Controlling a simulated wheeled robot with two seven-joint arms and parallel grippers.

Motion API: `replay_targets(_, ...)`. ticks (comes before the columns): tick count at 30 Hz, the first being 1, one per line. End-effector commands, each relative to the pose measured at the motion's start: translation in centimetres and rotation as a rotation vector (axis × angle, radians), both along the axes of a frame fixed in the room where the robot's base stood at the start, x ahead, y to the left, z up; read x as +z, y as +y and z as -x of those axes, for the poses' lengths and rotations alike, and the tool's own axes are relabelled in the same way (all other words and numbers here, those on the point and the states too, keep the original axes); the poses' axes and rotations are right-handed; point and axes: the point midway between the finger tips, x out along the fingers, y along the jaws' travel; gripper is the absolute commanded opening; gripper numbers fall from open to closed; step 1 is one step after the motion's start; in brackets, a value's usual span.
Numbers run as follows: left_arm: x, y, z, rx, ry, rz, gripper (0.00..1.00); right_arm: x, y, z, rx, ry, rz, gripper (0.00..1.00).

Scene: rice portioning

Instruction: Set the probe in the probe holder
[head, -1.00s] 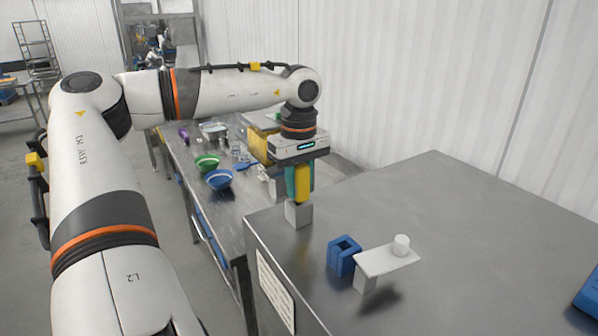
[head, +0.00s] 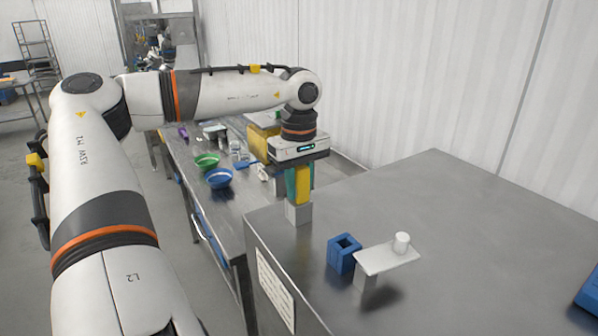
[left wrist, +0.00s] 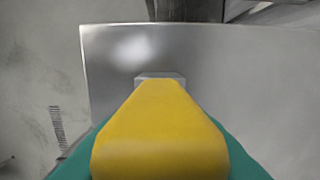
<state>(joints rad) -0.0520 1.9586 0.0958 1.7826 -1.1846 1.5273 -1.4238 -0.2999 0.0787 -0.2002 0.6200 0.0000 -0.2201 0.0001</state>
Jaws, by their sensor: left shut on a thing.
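I take this held piece as the probe; which parts are finger and which are probe is unclear. The left wrist view shows the yellow piece (left wrist: 160,130) and the grey block (left wrist: 160,76) beyond it. A blue block with a square opening (head: 344,254), apparently the probe holder, stands to the right, apart from the gripper. My right gripper is not in view.
A white plate (head: 385,260) on a grey foot, bearing a white cylinder (head: 401,243), stands right of the blue block. Another blue object (head: 588,294) is at the right edge. A side table behind holds green (head: 207,161) and blue (head: 219,179) bowls. The steel table's middle is clear.

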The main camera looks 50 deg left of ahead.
Motion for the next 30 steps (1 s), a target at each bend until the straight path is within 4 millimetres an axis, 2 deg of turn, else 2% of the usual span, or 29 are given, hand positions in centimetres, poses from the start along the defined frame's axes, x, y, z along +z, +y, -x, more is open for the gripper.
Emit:
replay_targets(25, -0.38, -0.01, 0.02, 0.000, 0.002, 0.001, 0.00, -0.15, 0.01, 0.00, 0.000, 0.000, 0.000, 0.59)
replay_targets(26, -0.39, -0.01, 0.03, 0.000, 0.002, 0.001, 0.29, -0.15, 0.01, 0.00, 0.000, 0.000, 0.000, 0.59)
replay_targets(30, -0.38, -0.01, 0.02, 0.000, 0.001, 0.001, 0.52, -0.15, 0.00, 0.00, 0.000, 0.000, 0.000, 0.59)
